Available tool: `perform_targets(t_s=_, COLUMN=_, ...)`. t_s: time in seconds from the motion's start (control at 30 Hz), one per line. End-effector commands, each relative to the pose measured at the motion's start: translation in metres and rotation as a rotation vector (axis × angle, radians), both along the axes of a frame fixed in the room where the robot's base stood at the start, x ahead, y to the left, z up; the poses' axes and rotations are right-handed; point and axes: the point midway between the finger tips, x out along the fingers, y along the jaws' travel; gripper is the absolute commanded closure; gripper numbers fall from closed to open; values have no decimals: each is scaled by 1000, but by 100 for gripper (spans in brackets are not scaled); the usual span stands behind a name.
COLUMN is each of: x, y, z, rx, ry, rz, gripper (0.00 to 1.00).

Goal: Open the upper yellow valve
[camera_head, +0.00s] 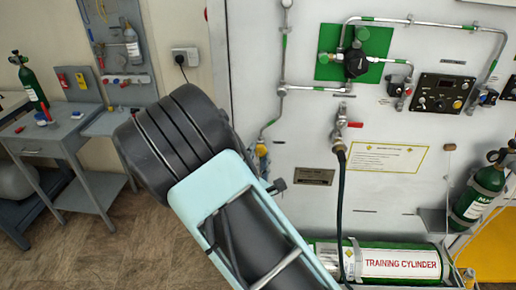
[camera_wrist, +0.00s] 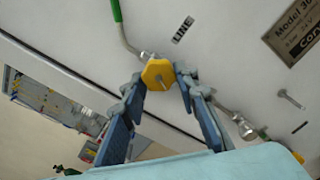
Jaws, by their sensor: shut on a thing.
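The yellow valve (camera_wrist: 158,72) is a hexagonal knob on a thin metal pipe with a green band, seen in the wrist view. My gripper (camera_wrist: 160,83) has one blue-grey finger on each side of the knob and is shut on it. In the head view a bit of the yellow valve (camera_head: 262,150) shows at the right edge of my arm, on the pipe down the white panel. My arm hides most of the gripper there.
The white panel carries a green plate (camera_head: 355,52) with a black regulator, a red-handled valve (camera_head: 354,125) with a black hose, and gauge boxes. A green training cylinder (camera_head: 390,263) lies low on the right. A grey side table (camera_head: 50,135) stands at left.

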Motion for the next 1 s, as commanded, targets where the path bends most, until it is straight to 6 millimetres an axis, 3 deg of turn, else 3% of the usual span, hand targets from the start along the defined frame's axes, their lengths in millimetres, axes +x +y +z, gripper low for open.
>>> perform_targets(t_s=0.5, x=1, y=-1, z=3, rx=-372, ry=8, rz=1, gripper=96)
perform_targets(t_s=1.0, x=1, y=-1, z=1, rx=-459, ry=9, rz=-2, gripper=96)
